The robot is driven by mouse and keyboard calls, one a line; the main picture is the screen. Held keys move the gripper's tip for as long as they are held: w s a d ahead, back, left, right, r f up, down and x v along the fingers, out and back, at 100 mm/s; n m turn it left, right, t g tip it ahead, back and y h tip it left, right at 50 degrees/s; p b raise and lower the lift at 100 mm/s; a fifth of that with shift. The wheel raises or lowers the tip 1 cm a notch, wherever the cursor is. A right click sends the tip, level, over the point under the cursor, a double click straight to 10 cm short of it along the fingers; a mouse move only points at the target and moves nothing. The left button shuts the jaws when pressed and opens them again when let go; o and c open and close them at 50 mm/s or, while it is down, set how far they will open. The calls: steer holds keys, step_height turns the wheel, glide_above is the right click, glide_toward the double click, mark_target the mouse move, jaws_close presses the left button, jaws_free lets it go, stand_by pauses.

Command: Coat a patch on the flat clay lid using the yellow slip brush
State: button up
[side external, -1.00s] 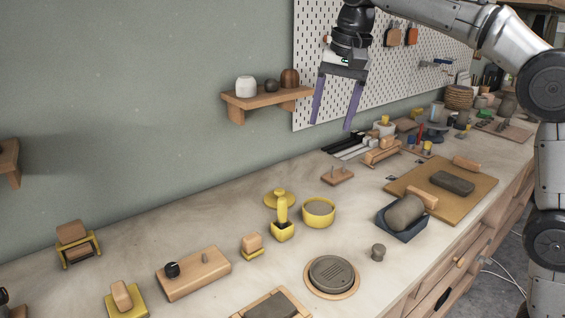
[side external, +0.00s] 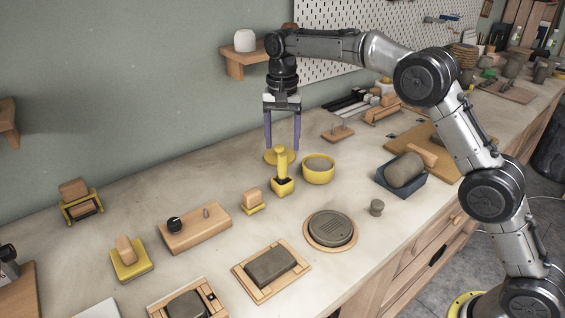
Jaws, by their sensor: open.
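The yellow slip brush (side external: 282,172) stands upright on the bench, its handle up and its lower end in a squarish yellow base. My gripper (side external: 282,148) points down with its two purple fingers apart. The fingertips appear on either side of the handle's top, with nothing held; I cannot tell the exact depth. A round grey clay disc with grooves (side external: 331,229), which looks like the flat clay lid, lies on a round wooden board at the front. A yellow bowl (side external: 318,176) with grey contents stands right of the brush.
A yellow disc (side external: 270,157) lies behind the brush. A small yellow-based wooden block (side external: 252,201) is left of it. A grey slab (side external: 272,266) sits on a wooden board at the front. A dark tray (side external: 397,184) with a clay roll stands right. The wall shelf (side external: 243,61) is behind my arm.

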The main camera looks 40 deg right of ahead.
mark_target(282, 176)
step_height(282, 176, down, 8)
steer(key=shift+f, duration=0.2)
stand_by(0.3)
jaws_close()
steer(key=c, duration=0.8)
jaws_free()
jaws_close()
steer(key=shift+r, duration=0.1)
steer(key=shift+r, duration=2.95)
